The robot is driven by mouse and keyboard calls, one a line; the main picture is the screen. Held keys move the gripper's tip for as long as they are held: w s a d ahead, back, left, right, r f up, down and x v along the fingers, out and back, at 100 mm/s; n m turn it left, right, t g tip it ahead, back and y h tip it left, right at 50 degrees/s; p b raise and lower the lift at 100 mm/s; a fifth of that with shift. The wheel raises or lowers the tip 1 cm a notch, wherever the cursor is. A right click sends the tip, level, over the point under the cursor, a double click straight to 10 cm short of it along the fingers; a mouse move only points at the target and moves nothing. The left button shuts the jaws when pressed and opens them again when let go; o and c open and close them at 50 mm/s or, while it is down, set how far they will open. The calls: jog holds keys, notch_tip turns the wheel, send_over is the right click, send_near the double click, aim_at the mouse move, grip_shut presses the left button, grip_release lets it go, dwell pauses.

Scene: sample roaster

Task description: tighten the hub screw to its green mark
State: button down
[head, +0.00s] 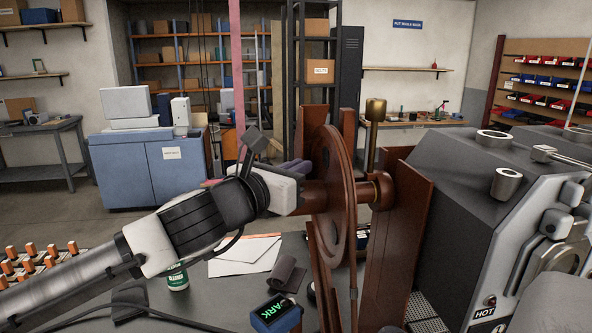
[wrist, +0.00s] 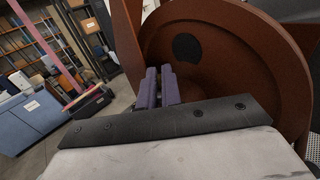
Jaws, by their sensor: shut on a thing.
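A large brown wheel (head: 337,215) stands upright on a brown frame, its hub and shaft (head: 383,191) running across it. It fills much of the wrist view (wrist: 240,60), with a dark round spot on its face. My gripper (head: 297,168) is at the wheel's left side by the hub. Its purple fingers (wrist: 162,87) are close together, pointing at the wheel's face, and shut on the hub screw. The screw itself is hidden by the fingers and the gripper body. I cannot see its green mark in either view.
The grey roaster (head: 468,190), with a HOT label, stands close at right. A brass-topped post (head: 375,120) rises behind the wheel. On the table below lie papers (head: 245,252), a green-labelled can (head: 177,277) and a blue box with a green-lettered display (head: 275,314).

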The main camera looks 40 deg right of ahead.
jog(key=m+g+b, duration=0.1)
jog(key=m+g, duration=0.2)
jog(key=g, duration=0.1)
jog(key=m+g+b, duration=0.2)
jog(key=m+g, duration=0.1)
jog(key=g, duration=0.2)
jog(key=shift+w+f+g, duration=0.1)
jog(key=shift+f+g, duration=0.05)
jog(key=shift+g, duration=0.15)
jog(key=m+g+y+b, duration=0.1)
jog(key=m+g+y, duration=0.1)
jog(key=g, duration=0.3)
jog(key=shift+m+y, duration=0.4)
jog(key=shift+m, duration=0.5)
jog(key=m+g+y, duration=0.1)
jog(key=m+g+y+p, duration=0.1)
jog(key=m+g+y, duration=0.1)
jog(key=m+g+y+p, duration=0.1)
jog(key=g+y, duration=0.1)
jog(key=shift+d+r+m, duration=0.1)
jog(key=shift+r+m, duration=0.2)
jog(key=shift+m+g+y+p, duration=0.55)
jog(key=shift+m+y, duration=0.6)
jog(key=shift+y, duration=0.65)
jog(key=shift+m+g+y+p, duration=0.55)
jog(key=shift+m+y, duration=0.6)
jog(key=shift+y, duration=0.65)
jog(key=c, duration=1.6)
grip_release()
jog(key=shift+f, duration=0.1)
